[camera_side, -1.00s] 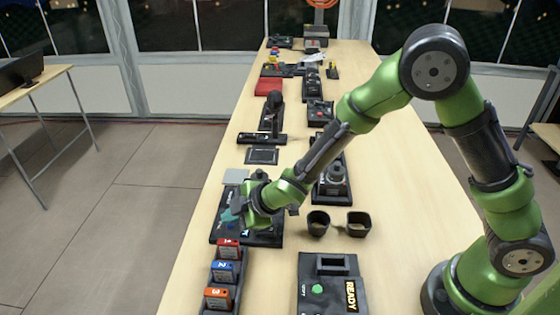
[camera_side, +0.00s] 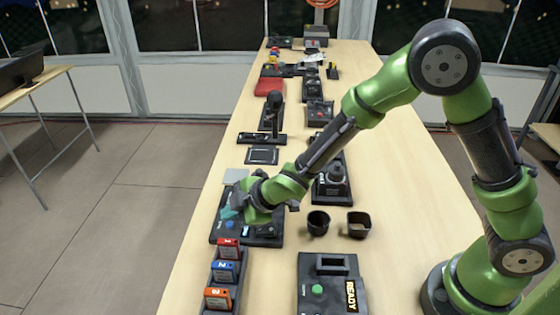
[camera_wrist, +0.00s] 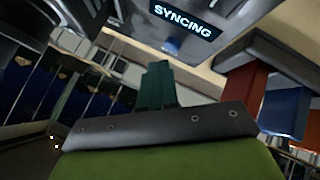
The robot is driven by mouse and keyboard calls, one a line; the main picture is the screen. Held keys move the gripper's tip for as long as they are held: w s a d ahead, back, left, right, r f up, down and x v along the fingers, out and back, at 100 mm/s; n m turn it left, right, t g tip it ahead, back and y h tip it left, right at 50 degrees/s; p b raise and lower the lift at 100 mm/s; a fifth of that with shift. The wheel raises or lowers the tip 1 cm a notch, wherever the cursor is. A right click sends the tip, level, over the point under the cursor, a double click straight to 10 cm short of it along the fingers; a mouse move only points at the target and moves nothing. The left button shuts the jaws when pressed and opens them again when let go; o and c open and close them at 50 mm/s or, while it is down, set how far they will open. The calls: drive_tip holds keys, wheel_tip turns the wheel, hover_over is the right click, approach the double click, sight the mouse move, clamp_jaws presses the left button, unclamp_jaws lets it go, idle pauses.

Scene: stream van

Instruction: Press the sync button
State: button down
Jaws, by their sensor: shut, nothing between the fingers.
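My gripper (camera_side: 230,211) has teal fingers, close together and empty, over the left part of a black panel device (camera_side: 262,240) on the table. The fingers show in the wrist view too (camera_wrist: 156,86). In the wrist view a lit display (camera_wrist: 184,19) on a dark device reads "SYNCING". Whether the fingertips touch the panel cannot be told.
Red, blue and orange numbered cartridges (camera_side: 224,272) stand in a rack in front of the panel. A black box with a green button (camera_side: 317,290) and a "READY" label is at the front right. Two dark cups (camera_side: 318,222) stand right of the panel. Several devices line the table behind.

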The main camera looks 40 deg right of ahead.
sight(233, 228)
drive_tip(key=shift+r, duration=2.55)
